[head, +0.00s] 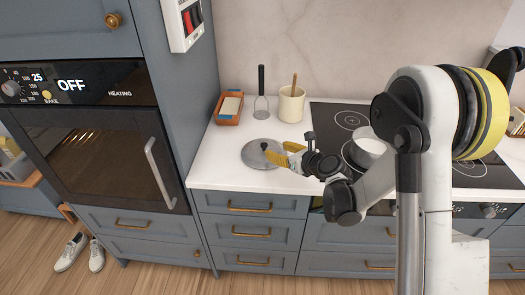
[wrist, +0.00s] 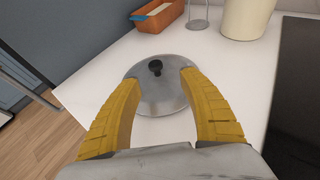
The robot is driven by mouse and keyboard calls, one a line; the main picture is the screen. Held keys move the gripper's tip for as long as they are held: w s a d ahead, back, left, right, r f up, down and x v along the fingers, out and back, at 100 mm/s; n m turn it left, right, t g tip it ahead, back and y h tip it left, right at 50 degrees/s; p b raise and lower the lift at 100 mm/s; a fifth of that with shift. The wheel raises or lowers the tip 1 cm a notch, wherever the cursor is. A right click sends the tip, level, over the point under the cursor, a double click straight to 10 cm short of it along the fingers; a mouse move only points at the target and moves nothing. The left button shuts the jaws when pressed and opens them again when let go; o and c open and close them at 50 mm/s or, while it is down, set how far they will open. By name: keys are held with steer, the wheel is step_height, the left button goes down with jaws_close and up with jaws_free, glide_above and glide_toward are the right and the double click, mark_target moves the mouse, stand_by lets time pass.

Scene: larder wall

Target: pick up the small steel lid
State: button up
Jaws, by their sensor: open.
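The small steel lid (head: 258,154) lies flat on the white counter, near its front edge, left of the cooktop. It is a round grey disc with a black knob. In the wrist view the lid (wrist: 160,92) lies ahead of my fingers, its knob at about the middle between the two tips. My gripper (head: 284,153) has yellow fingers and is at the lid's right side in the head view. In the wrist view my gripper (wrist: 158,76) is open, its fingertips over the lid's left and right edges. Whether they touch it I cannot tell.
Behind the lid stand an orange-brown dish (head: 229,108), a masher (head: 261,103) and a cream crock (head: 291,104). A pot (head: 368,150) stands on the black cooktop (head: 337,116) to the right. A tall oven cabinet (head: 172,75) bounds the counter on the left.

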mark_target(265, 145)
steer(key=x, duration=0.2)
steer(key=shift+w+a+f, duration=0.15)
steer(key=shift+w+a, duration=0.05)
steer(key=x, duration=0.1)
steer(key=b+x, duration=0.1)
steer(key=x, duration=0.1)
steer(key=b+x, duration=0.1)
steer(key=x, duration=0.1)
steer(key=shift+a+r, duration=0.3)
steer(key=shift+a, duration=0.15)
jaws_close()
